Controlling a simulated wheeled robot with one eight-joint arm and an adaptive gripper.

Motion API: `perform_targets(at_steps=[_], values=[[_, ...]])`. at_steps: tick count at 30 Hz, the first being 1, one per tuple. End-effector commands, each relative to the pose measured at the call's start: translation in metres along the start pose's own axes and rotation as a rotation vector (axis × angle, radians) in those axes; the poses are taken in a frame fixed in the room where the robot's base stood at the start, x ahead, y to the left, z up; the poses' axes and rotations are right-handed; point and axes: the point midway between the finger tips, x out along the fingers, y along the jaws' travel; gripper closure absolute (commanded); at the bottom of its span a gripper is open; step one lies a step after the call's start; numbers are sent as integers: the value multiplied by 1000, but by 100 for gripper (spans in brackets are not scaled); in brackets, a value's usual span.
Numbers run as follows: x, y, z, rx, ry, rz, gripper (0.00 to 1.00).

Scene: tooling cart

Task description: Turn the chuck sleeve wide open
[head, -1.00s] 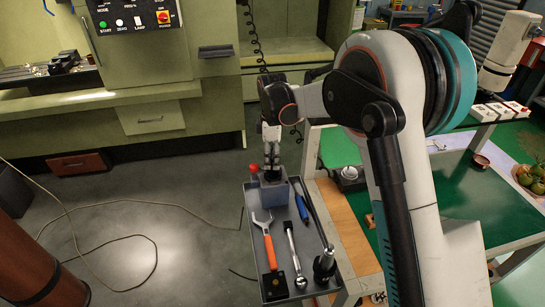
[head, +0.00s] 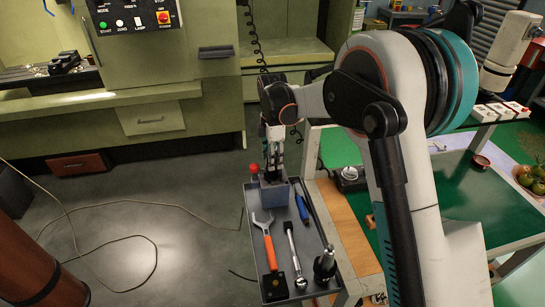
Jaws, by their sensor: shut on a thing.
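A blue-grey block (head: 275,195) stands at the far end of a grey tool tray (head: 266,283). My gripper (head: 273,178) points straight down over this block, with its fingertips at the block's top. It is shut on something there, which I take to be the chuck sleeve. The sleeve itself is hidden by the fingers and too small to make out, so how far it is turned cannot be seen.
The tray also holds an orange-handled wrench (head: 268,245), a ratchet (head: 295,255), a blue tool (head: 301,208) and a dark pointed tool holder (head: 324,264). A red-topped item (head: 254,170) stands close left of my gripper. A green-topped bench (head: 450,200) is to the right.

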Motion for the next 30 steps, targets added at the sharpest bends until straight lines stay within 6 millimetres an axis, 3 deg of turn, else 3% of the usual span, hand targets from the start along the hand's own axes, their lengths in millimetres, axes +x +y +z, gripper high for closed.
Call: perform_targets(at_steps=[5,6,9,22,30], values=[[0,0,0,1,0,1,83],[0,0,0,1,0,1,57],[0,0,0,1,0,1,39],[-7,0,0,2,0,0,39],[-55,0,0,2,0,0,39]])
